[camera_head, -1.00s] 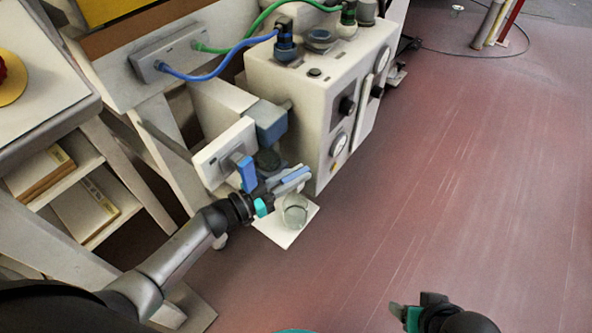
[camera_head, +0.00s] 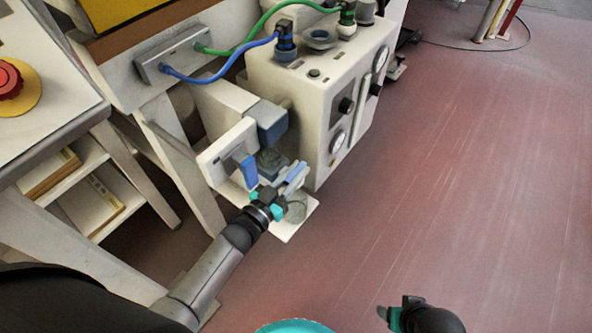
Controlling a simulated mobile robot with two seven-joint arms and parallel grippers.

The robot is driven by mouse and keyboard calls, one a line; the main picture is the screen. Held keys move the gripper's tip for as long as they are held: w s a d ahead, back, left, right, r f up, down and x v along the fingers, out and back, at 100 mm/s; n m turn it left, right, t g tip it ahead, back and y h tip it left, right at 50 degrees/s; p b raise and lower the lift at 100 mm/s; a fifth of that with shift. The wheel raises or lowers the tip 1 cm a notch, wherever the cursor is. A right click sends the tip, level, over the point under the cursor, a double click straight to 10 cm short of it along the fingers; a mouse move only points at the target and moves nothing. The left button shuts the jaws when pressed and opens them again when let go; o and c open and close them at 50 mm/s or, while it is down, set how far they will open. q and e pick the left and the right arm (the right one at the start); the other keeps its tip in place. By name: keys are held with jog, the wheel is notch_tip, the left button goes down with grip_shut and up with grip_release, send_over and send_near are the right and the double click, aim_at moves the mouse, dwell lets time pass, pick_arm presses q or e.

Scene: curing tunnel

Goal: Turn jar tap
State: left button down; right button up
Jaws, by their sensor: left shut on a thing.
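A white panel (camera_head: 222,157) with a blue lever (camera_head: 249,172) stands at the left of the pale machine. The dark tap body (camera_head: 271,160) is below a grey-blue block beside it. My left gripper (camera_head: 284,186) is at the tap, just right of the blue lever, and is shut on the tap's handle, which the fingers largely hide. The clear glass jar (camera_head: 297,211) stands under the tap on a white plate, partly covered by the gripper. My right gripper (camera_head: 394,314) is low in the view, away from the tap; its jaw opening does not show clearly.
A shelf bench with a red button (camera_head: 9,82) is on the left. The red floor (camera_head: 460,180) at right is clear.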

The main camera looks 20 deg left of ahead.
pick_arm(q)
jog(key=c, duration=0.8)
grip_release()
jog(key=shift+s, duration=0.2)
jog(key=p+v, duration=0.3)
jog(key=v, duration=1.2)
jog(key=shift+p, duration=0.4)
pick_arm(e)
jog(key=s+d+f, duration=0.1)
jog(key=s+f, duration=0.2)
jog(key=f, duration=0.4)
jog(key=shift+s+d+g, duration=0.3)
jog(key=shift+s+g, duration=0.05)
jog(key=shift+g, duration=0.05)
pick_arm(q)
jog(key=shift+w+a, duration=0.1)
pick_arm(e)
jog(key=shift+f, duration=0.1)
